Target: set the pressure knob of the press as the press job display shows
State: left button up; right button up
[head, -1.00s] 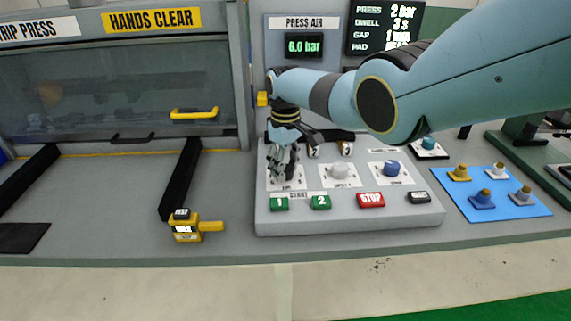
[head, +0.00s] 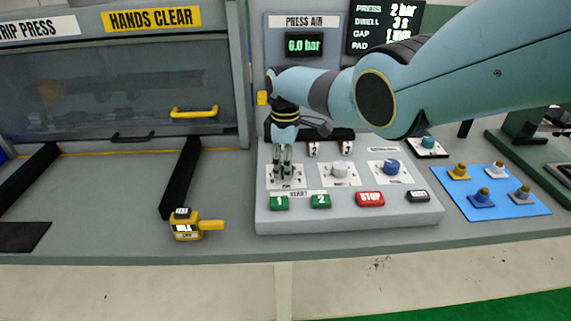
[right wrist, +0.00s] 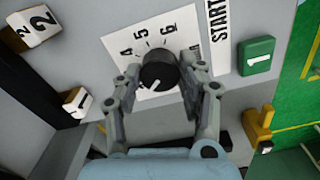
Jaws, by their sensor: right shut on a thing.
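The press job display (head: 384,27) reads PRESS 2 bar, DWELL 3 s and GAP 1 mm; my arm hides the PAD value. The pressure knob (right wrist: 158,70) is black with a white pointer mark, on a white dial plate (right wrist: 131,50) where 4, 5 and 6 show. The mark points down and slightly left in the right wrist view, away from those numbers. My right gripper (right wrist: 162,79) is shut on the knob, one finger on each side. In the head view the right gripper (head: 283,172) covers the knob at the panel's left. My left gripper is not in view.
A grey knob (head: 340,170) and a blue knob (head: 391,168) sit to the right on the panel. Green buttons (head: 279,202) (head: 320,201) and a red STOP button (head: 370,198) line the front. The press air display (head: 304,46) reads 6.0 bar. Rocker switches (right wrist: 76,102) stand close behind.

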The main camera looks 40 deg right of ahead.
dwell(0.3)
jog(key=o, duration=1.2)
notch_tip(320, 180, up, 12)
